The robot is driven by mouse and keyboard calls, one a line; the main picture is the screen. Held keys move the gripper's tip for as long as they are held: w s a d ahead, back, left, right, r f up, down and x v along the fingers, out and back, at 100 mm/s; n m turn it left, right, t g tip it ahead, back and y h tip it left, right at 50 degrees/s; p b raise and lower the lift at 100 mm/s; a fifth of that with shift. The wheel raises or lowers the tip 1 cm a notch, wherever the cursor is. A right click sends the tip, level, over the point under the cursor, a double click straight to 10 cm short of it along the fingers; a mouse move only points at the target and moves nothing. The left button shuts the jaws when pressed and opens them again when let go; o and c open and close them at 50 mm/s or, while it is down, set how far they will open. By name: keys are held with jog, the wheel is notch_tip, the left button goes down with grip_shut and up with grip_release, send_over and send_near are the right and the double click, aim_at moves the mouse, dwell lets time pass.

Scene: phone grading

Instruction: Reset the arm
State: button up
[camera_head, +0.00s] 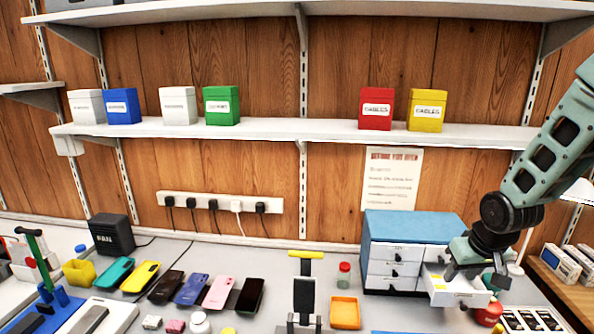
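My arm (548,150) comes in from the right edge and bends down at a black wrist joint. My gripper (474,280) points down over a pulled-out white drawer (457,299) of the blue-topped cabinet (415,226). Its two dark fingers look spread apart, with nothing clearly seen between them. The gripper hides part of the drawer's inside, and I cannot tell whether it touches the drawer.
Several phones (191,289) lie in a row on the grey bench. A yellow-topped stand (305,290), an orange tray (345,312) and a red-capped jar (344,275) stand left of the cabinet. A red round object (489,312) is right of the drawer. Coloured boxes (222,105) line the shelf.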

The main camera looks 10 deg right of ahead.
jog(key=s+a+r+n+g+b, duration=0.1)
jog(key=s+a+r+n, duration=0.15)
jog(key=a, duration=1.05)
jog(key=s+a+r+n+g+b, duration=0.1)
jog(key=s+a+n, duration=0.2)
jog(key=s+a, duration=0.5)
jog(key=s+a+r+n+g+y+b, duration=0.1)
jog(key=s+a+r+n, duration=0.1)
jog(key=s+a, duration=0.6)
jog(key=s+n, duration=0.1)
jog(key=s, duration=0.4)
jog(key=shift+s+g, duration=0.15)
jog(key=shift+g, duration=0.25)
